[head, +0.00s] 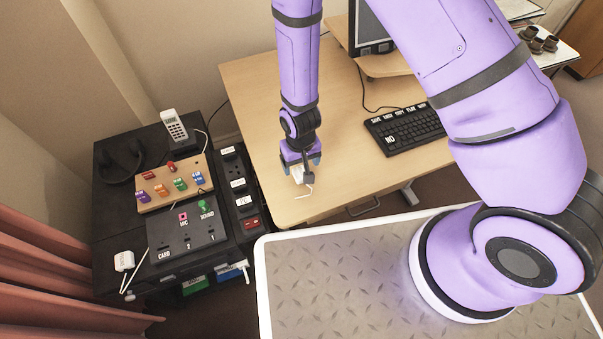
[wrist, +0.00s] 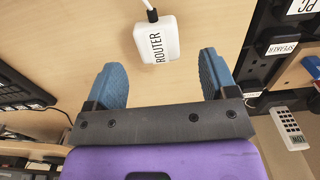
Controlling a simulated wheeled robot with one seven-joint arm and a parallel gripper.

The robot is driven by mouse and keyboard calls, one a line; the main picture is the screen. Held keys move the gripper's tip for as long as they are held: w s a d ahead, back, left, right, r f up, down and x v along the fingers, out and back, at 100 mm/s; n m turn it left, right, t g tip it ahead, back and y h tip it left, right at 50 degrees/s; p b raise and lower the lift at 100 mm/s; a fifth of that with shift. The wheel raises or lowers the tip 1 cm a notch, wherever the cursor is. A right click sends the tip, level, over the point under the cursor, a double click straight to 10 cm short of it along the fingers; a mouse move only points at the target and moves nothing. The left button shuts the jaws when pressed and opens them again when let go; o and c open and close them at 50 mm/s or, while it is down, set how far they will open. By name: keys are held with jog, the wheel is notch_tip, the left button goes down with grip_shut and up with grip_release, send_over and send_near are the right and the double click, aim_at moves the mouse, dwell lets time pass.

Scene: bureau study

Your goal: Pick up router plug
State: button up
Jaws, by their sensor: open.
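The router plug (wrist: 157,41) is a white block with ROUTER printed on it and a cable at one end. In the wrist view it lies over the wooden desk top, just beyond the fingertips and between their lines. In the head view the plug (head: 297,174) shows as a small white shape below my gripper, partly hidden by it, near the desk's front left corner. My gripper (wrist: 163,70) is open and empty, its two blue fingers apart with nothing between them. In the head view my gripper (head: 300,162) points down over the desk.
A black cabinet left of the desk (head: 262,100) carries a socket panel (head: 187,240), a wooden board of coloured plugs (head: 160,187), a cordless phone (head: 173,126) and a white adapter (head: 124,261). A keyboard (head: 405,128) lies to the right. Desk space around the plug is mostly clear.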

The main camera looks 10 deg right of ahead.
aim_at(302, 172)
jog(key=shift+s+d+f, duration=0.1)
jog(key=shift+s+f, duration=0.05)
jog(key=shift+f, duration=2.55)
jog(key=c, duration=1)
